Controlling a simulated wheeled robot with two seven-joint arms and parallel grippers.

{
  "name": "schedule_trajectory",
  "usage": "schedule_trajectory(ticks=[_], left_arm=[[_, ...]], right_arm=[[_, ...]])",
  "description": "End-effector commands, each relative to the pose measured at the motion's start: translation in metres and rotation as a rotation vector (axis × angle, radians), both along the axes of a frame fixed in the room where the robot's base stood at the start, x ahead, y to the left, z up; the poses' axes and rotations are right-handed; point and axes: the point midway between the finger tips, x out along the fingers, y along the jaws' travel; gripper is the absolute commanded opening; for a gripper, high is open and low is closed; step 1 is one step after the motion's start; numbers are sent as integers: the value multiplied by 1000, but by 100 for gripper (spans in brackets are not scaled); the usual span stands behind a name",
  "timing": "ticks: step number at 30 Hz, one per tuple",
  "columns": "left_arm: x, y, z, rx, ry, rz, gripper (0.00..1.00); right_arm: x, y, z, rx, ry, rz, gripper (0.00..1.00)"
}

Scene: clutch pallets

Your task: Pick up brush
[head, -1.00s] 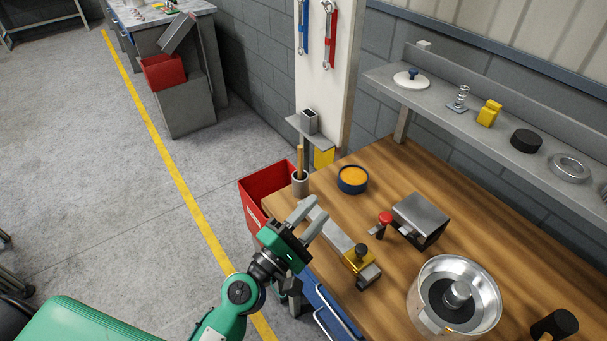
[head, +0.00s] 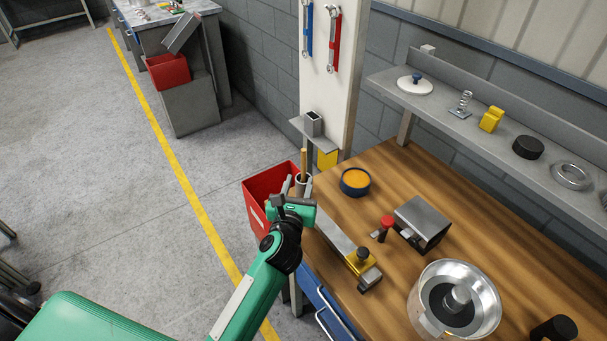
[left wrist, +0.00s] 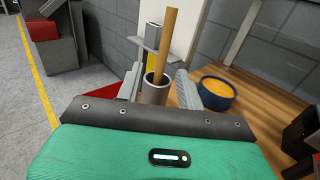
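The brush shows as a wooden handle (head: 304,162) standing up out of a grey cup (head: 305,183) at the table's left corner; its lower end is hidden inside the cup. In the left wrist view the handle (left wrist: 169,42) leans slightly right and the cup (left wrist: 155,90) stands between my finger pads. My left gripper (head: 296,186) is open, with one finger on each side of the cup; I cannot tell whether they touch it. My right gripper is not in view.
A red bin (head: 262,190) stands beside the table's left edge. A bowl of orange stuff (head: 355,181) sits right of the cup. A metal bar with a yellow clamp (head: 362,261), a grey block (head: 423,219) and a metal pot (head: 456,299) stand further along the table.

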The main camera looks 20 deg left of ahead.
Motion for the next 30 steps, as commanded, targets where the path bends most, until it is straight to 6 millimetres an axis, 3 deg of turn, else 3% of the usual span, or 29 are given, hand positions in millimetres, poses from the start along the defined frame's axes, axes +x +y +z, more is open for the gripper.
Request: schedule_trajectory(ticks=[3,11,19,29,30], left_arm=[[16,2,1,1,-1,0,38],[33,3,3,0,-1,0,38],[69,6,4,1,-1,-1,38],[77,7,2,1,0,-2,38],[76,7,2,1,0,-2,34]], right_arm=[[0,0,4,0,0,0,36],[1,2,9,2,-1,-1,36],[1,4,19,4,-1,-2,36],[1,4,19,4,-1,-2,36],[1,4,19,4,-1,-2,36]])
